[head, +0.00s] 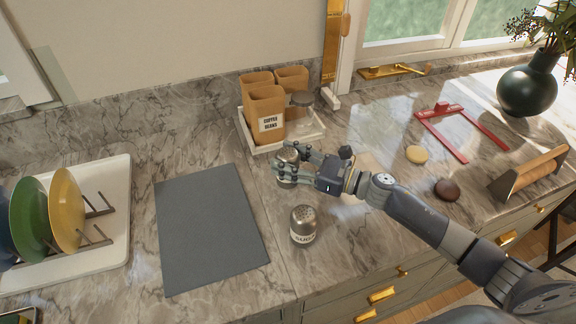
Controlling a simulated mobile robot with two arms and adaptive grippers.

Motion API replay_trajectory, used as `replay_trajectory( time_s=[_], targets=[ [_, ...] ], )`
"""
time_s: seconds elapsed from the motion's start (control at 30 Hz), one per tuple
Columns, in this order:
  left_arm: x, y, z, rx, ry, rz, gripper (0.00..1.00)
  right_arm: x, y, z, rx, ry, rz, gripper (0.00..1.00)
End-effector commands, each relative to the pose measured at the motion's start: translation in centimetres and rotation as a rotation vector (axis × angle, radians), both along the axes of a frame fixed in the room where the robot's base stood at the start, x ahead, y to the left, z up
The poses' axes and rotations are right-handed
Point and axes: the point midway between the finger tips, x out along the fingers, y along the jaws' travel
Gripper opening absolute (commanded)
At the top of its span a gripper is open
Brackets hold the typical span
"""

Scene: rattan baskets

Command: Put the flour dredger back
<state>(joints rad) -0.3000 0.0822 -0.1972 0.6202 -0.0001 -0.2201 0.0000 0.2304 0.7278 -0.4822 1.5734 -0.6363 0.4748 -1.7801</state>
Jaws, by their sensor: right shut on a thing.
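My right gripper (284,168) is shut on a metal-topped shaker (290,154), which stands upright at counter height or just above it. The gripper's fingers hide most of its body, and its label cannot be read, so I cannot tell if it is the flour dredger. A second shaker (303,226) with a pierced metal top and a pale label stands on the counter in front of the gripper. A white tray (266,149) behind holds tan canisters (264,106), one labelled coffee beans, and a glass jar or shaker (301,104). My left gripper is not in view.
A grey mat (210,228) lies left of the gripper, and a dish rack with plates (66,209) is at far left. A red frame (440,130), a yellow disc (417,154), a brown round object (447,189) and a dark vase (527,90) are at right.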

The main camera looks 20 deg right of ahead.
Motion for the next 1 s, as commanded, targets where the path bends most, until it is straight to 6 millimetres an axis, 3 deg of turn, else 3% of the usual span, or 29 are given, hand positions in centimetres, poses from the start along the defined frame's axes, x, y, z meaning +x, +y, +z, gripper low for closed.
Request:
replay_trajectory(
  time_s=[0.3, 0.77, 0.8, 0.87, 1.0],
  targets=[
    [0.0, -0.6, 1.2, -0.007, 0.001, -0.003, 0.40, 0.0, 0.0, -3.1, 0.001, 0.003, -0.001, 0.20],
    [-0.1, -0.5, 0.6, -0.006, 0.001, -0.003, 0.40, 0.0, 0.0, -3.9, 0.001, 0.001, 0.000, 0.20],
    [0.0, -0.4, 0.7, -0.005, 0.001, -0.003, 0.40, 0.0, 0.0, -3.8, 0.000, 0.001, 0.000, 0.55],
    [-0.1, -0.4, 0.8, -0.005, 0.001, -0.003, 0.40, 0.0, 0.0, -3.8, 0.000, 0.001, 0.000, 0.68],
    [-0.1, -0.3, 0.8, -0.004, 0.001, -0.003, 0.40, -0.1, 0.0, -3.8, 0.000, 0.001, 0.000, 0.68]
  ],
)
